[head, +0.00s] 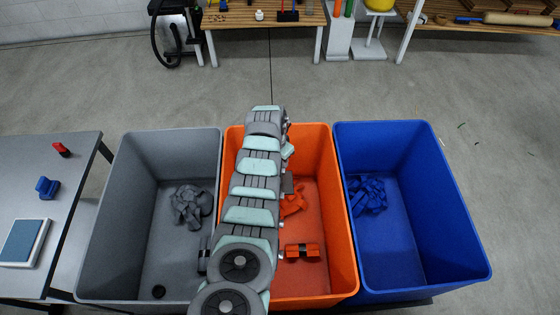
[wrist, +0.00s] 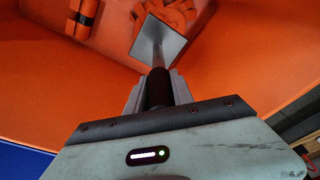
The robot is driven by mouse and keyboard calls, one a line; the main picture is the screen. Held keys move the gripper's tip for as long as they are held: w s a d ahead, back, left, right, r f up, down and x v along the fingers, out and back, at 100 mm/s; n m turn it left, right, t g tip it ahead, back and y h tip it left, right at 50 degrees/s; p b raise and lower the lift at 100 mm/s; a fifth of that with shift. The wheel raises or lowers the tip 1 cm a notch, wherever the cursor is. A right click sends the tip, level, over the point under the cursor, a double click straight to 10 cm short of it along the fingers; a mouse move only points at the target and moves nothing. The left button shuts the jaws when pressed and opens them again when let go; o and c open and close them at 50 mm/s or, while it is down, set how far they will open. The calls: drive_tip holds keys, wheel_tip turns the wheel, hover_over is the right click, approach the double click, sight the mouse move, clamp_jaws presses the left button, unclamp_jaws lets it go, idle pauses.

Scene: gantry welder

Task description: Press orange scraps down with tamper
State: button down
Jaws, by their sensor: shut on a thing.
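My gripper (wrist: 157,88) is shut on the dark handle of the tamper (wrist: 161,46), which has a metal rod and a square grey plate at its far end. The plate overlaps the near side of the orange scraps (wrist: 172,12) in the wrist view; I cannot tell whether it touches them. In the head view the orange scraps (head: 292,203) lie in the orange bin (head: 318,131), partly hidden by my arm. My arm also hides most of the gripper and tamper there.
An orange bundle with dark bands (head: 302,252) lies in the orange bin's near part. A grey bin (head: 128,215) with grey scraps (head: 188,205) stands left, and a blue bin (head: 470,255) with blue scraps (head: 368,194) right. A grey table (head: 60,150) is far left.

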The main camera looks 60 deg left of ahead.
drive_tip(key=shift+r+p, duration=2.75)
drive_tip(key=shift+r, duration=1.5)
